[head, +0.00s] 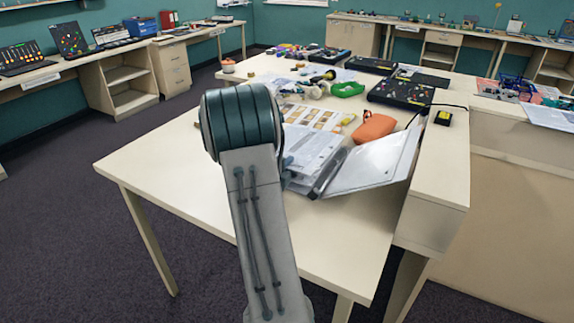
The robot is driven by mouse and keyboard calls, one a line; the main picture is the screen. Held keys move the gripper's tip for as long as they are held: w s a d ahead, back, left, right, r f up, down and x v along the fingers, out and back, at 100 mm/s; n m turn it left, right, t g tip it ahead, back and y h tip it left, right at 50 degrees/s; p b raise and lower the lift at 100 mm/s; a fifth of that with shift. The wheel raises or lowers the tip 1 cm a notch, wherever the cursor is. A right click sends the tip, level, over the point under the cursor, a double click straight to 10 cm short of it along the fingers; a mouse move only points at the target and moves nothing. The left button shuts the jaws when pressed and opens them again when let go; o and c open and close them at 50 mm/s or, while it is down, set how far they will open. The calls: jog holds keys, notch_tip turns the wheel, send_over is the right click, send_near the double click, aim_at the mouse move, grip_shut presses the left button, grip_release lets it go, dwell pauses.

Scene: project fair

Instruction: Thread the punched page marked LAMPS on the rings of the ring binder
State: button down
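An open ring binder (378,163) lies on the near part of the table. Its pale right cover is tilted up, and a dark spine strip runs along the middle. White printed sheets (312,148) lie at its left side, partly hidden by my arm. I cannot read a LAMPS mark, cannot tell which sheet is the punched page, and cannot make out the rings. My arm rises from the bottom of the head view in front of the table. My gripper does not show; the arm's round joint covers that area.
A small black-and-yellow box (443,118) sits at right. The table (160,160) is bare at its left and front.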

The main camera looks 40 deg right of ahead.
jog(key=c, duration=1.6)
grip_release()
jog(key=shift+o, duration=0.2)
jog(key=b+v, duration=0.2)
jog(key=v, duration=1.1)
jog(key=shift+s+a+b, duration=0.15)
jog(key=shift+a+b, duration=0.2)
jog(key=shift+r, duration=0.1)
